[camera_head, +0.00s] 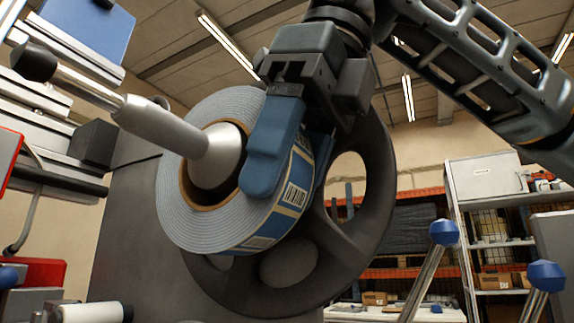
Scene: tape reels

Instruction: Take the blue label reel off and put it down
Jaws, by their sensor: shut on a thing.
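The blue label reel (190,226) is a thick roll with a pale grey-blue side, a brown core and blue printed labels on its outer face. It sits around the grey cone and shaft (180,137), in front of a dark spoked disc (365,215). My gripper (290,155) comes down from above and is shut on the reel's upper right wall. One blue finger lies over the near side, by the core. The other finger is mostly hidden behind the reel. I cannot tell whether the reel touches the disc.
The shaft ends in a black knob (34,62) that sticks out to the upper left. A grey machine panel (125,240) stands behind the disc. Two blue-knobbed metal posts (443,233) rise at the lower right. A white table (395,314) and shelves (490,215) are farther back.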

